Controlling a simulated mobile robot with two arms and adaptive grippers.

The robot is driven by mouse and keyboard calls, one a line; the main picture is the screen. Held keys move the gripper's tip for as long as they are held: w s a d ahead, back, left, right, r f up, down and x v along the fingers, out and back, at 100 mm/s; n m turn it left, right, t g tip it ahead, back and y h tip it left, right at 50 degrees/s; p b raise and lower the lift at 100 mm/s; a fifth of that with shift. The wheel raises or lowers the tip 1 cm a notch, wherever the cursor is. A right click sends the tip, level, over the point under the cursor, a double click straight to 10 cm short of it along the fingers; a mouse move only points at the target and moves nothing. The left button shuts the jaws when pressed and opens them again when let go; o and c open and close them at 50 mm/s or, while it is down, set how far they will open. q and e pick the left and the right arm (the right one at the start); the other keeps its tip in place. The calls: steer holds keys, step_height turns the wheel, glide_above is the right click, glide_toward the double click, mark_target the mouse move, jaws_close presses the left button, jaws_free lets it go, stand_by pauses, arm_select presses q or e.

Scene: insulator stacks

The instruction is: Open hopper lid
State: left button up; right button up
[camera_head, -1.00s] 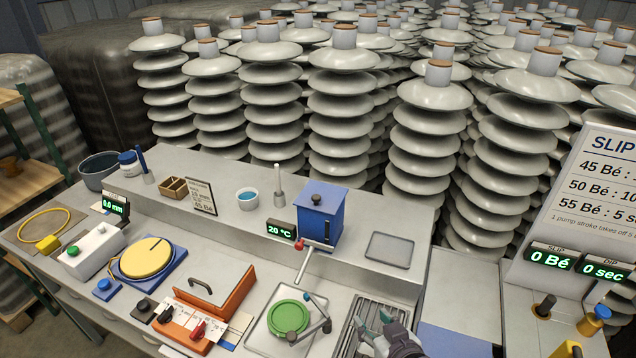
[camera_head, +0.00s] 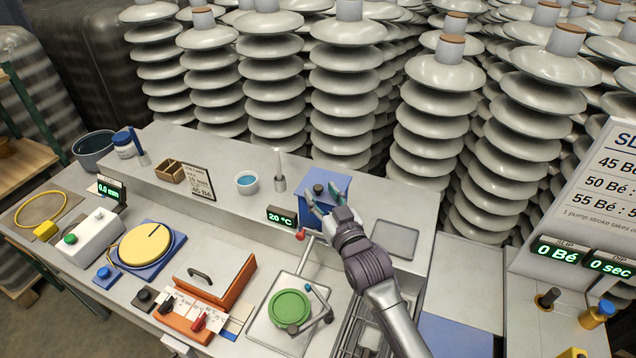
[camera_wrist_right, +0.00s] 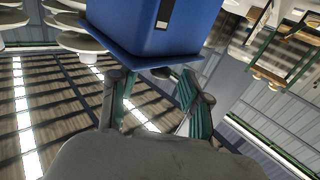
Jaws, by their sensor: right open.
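The blue hopper (camera_head: 312,219) stands on the raised back shelf of the bench, with its flat blue lid (camera_head: 340,181) down on it. A dark round knob (camera_head: 319,188) sits on top of the lid. My right gripper (camera_head: 321,196) is open at the hopper, its fingers in front of the lid and near the knob. In the right wrist view the hopper (camera_wrist_right: 150,30) appears upside down, and the knob (camera_wrist_right: 161,73) shows between the open fingers (camera_wrist_right: 153,88). Contact with the knob cannot be told. My left gripper is out of view.
A 20 °C display (camera_head: 282,216) stands left of the hopper and a grey tray (camera_head: 396,240) lies to its right. A red-tipped lever (camera_head: 300,236) sticks out in front. A green disc (camera_head: 290,308) sits below. Tall insulator stacks (camera_head: 345,90) crowd behind the bench.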

mark_target(324, 182)
steer(key=shift+x, duration=0.95)
steer(key=shift+w+a+r, duration=0.1)
steer(key=shift+w+a, duration=0.05)
steer(key=shift+w, duration=0.2)
steer(key=shift+c, duration=0.2)
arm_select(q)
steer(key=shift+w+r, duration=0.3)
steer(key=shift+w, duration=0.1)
arm_select(e)
jaws_close()
